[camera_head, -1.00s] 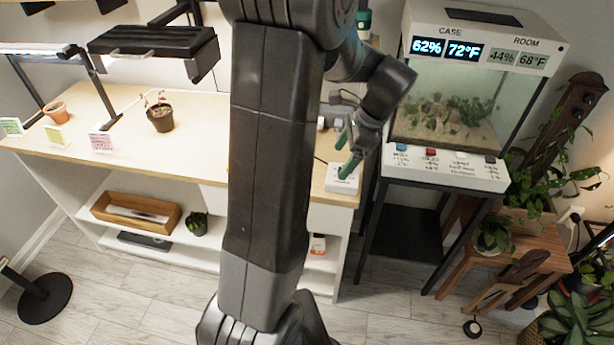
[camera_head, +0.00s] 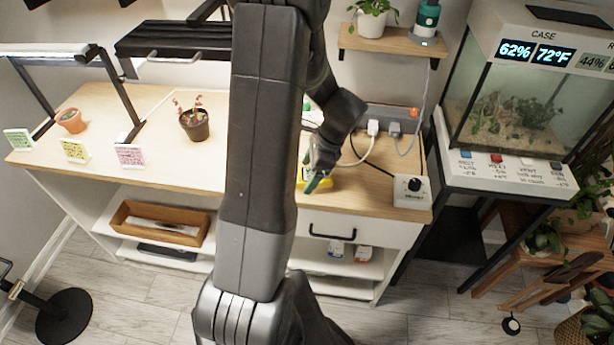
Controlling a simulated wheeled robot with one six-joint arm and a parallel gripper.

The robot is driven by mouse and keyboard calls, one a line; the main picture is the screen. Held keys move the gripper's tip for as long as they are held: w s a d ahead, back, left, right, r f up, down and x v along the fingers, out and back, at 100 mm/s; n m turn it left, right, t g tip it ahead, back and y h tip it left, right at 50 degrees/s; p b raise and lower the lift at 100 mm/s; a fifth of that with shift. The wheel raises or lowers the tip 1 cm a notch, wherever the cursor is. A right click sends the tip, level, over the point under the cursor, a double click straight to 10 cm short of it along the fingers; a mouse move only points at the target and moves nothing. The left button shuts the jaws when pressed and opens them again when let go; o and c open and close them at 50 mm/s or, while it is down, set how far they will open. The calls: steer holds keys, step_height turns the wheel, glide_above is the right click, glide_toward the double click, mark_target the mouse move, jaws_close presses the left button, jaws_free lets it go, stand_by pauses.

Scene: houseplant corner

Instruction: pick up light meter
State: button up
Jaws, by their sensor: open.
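A small yellow object (camera_head: 301,182), likely the light meter, lies on the wooden bench top just right of my arm. Most of it is hidden by my arm and gripper, so its shape and any display cannot be made out. My gripper (camera_head: 312,170) is open, with its green-tipped fingers pointing down over or beside the yellow object. I cannot tell whether the fingers touch it.
A white box with a black knob (camera_head: 413,188) stands at the bench's right end. A power strip (camera_head: 385,118) with cables runs behind. A potted plant (camera_head: 195,122) and small cards stand left. The glass case (camera_head: 510,105) is to the right.

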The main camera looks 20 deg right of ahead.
steer(key=c, duration=1.1)
steer(key=shift+c, duration=0.3)
